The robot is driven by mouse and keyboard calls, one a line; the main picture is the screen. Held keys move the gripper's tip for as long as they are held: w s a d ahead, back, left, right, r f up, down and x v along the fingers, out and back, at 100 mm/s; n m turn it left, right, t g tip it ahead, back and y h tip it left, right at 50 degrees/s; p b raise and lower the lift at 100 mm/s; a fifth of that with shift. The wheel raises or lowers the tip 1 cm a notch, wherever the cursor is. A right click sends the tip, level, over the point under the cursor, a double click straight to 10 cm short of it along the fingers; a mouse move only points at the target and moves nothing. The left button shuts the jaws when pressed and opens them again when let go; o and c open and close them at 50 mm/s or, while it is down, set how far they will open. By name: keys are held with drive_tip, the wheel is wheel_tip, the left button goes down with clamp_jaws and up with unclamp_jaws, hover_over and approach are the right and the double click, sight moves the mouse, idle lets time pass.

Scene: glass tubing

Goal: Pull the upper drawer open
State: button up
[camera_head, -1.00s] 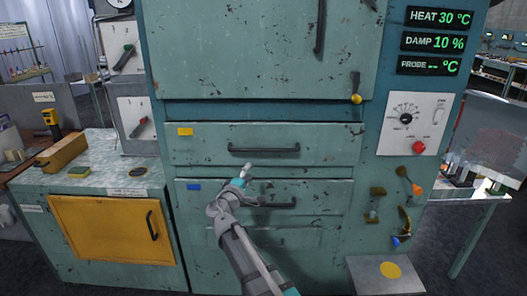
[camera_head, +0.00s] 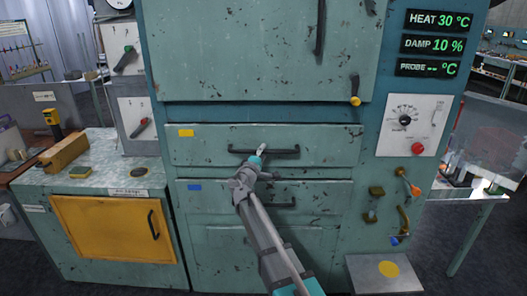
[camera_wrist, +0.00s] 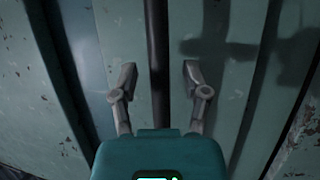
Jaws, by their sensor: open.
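The upper drawer (camera_head: 200,153) is a worn green front with a yellow label and a dark horizontal bar handle (camera_head: 285,153). It looks closed. My gripper (camera_head: 262,149) is at the middle of this handle in the head view and hides part of it. In the wrist view my gripper (camera_wrist: 160,75) is open, with one finger on each side of the dark handle bar (camera_wrist: 157,45), which runs up the picture between them. A gap shows on both sides, so the fingers do not look closed on the bar.
A lower drawer (camera_head: 222,201) with a blue label and its own handle is just below, partly behind my arm. A lever with a yellow knob (camera_head: 355,100) hangs at upper right. A yellow cabinet door (camera_head: 95,230) stands at left. A knob panel (camera_head: 408,123) is at right.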

drive_tip(key=shift+w+d+r, duration=0.1)
drive_tip(key=shift+w+d, duration=0.05)
drive_tip(key=shift+w, duration=0.25)
clamp_jaws()
